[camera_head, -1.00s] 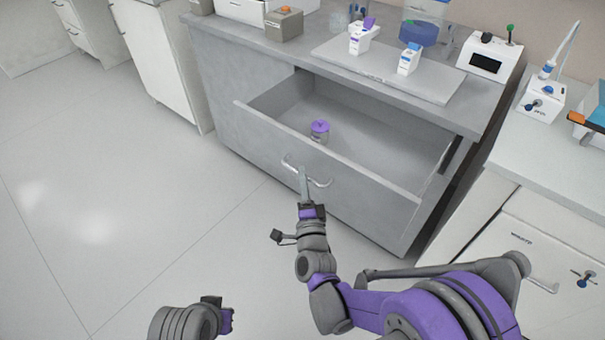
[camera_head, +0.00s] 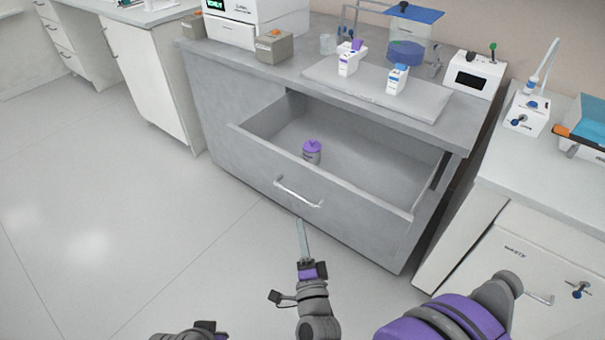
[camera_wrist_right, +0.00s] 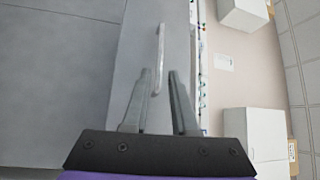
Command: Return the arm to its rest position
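My right gripper (camera_head: 302,240) is in front of the open drawer (camera_head: 345,205), a little below its handle (camera_head: 298,193) in the head view and apart from it. In the right wrist view its two fingers (camera_wrist_right: 160,98) stand apart with nothing between them, and the handle (camera_wrist_right: 160,45) shows beyond them. A small jar with a purple lid (camera_head: 312,151) stands inside the drawer. My left arm shows only in part at the bottom edge (camera_head: 200,330); its fingertips are not clear.
The grey bench (camera_head: 225,85) carries boxes, a tray (camera_head: 375,88) with two small bottles, and a device (camera_head: 474,75). A white cabinet (camera_head: 500,265) stands at the right. The floor (camera_head: 120,220) at the left is clear.

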